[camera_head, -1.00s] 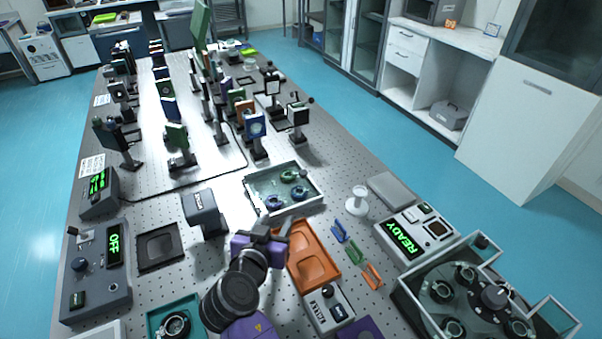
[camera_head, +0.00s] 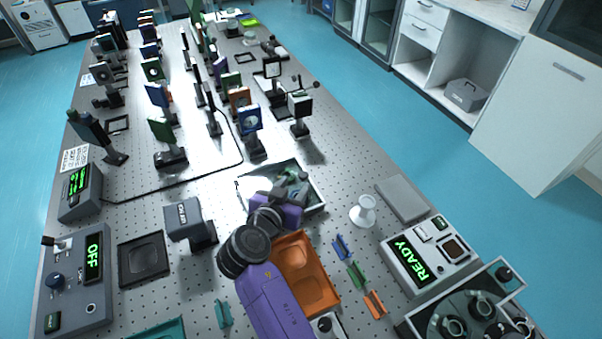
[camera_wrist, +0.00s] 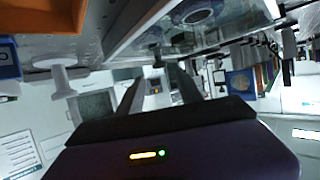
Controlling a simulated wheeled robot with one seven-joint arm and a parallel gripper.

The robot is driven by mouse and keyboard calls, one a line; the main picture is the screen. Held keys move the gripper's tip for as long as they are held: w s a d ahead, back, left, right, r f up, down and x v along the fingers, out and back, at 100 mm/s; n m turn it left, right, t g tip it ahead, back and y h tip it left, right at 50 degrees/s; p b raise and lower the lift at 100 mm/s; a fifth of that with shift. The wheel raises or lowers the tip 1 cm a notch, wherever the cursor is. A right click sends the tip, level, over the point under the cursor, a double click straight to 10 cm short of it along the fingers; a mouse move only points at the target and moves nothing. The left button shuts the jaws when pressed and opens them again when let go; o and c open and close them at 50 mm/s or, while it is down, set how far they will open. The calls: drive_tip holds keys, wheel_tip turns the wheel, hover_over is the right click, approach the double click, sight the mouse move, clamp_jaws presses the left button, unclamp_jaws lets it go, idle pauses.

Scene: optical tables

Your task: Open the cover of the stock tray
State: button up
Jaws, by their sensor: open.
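The stock tray (camera_head: 318,195) is a shallow light-rimmed tray with a clear greenish top, standing mid-table. Dark ring-shaped parts show inside it. The cover looks flat and shut, but my arm hides its near left part. My gripper (camera_head: 297,184) is at the tray's near side, its fingers reaching over or against the tray. In the wrist view my gripper (camera_wrist: 160,88) has its two fingers apart with nothing between them, and the tray (camera_wrist: 140,35) with its glassy surface fills the top. Whether a finger touches the cover cannot be told.
An orange tray (camera_head: 322,292) lies just in front of the stock tray. A white pedestal (camera_head: 363,212) stands to its right, by a grey flat box (camera_head: 402,198). A grey device (camera_head: 184,218) stands to the left. Optical mounts (camera_head: 250,120) stand behind.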

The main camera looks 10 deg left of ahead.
sight(303, 175)
drive_tip(key=shift+x, duration=2.7)
clamp_jaws()
drive_tip(key=shift+f, duration=0.1)
